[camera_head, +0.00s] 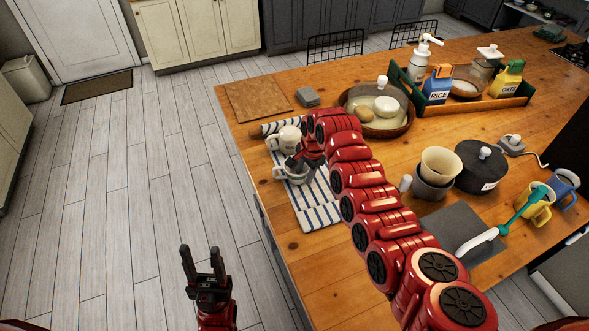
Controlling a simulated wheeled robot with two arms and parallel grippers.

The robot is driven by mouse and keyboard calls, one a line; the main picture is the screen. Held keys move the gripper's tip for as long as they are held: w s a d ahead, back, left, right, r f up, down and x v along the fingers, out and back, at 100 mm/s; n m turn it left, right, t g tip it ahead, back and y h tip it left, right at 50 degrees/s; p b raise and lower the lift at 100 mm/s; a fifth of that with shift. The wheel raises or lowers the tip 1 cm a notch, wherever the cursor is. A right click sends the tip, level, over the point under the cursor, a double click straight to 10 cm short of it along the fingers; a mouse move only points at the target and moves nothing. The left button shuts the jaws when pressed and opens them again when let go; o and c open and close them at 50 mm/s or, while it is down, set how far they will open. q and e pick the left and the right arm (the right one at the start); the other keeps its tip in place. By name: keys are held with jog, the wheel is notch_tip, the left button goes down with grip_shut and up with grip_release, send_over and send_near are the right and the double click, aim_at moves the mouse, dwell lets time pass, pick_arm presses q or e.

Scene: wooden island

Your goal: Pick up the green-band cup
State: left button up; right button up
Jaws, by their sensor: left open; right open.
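Two whitish cups stand on a blue-striped cloth (318,212) near the island's left edge. The farther cup (288,137) is partly hidden by my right arm. The nearer cup (287,174) has its handle to the left and is partly covered by my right gripper (297,163). I cannot make out a green band on either cup. The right gripper is open, with its dark fingers at the nearer cup's rim; whether they touch it I cannot tell. My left gripper (203,262) is open and empty, off the island over the floor.
A cutting board (253,98) and grey block (307,97) lie beyond the cups. A basket (383,128) of dishes, a green crate (480,106), a dark pot (480,168), stacked bowls (440,165), and yellow (540,213) and blue (564,188) mugs stand right.

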jog(key=shift+f, duration=0.1)
grip_shut()
dwell(1.4)
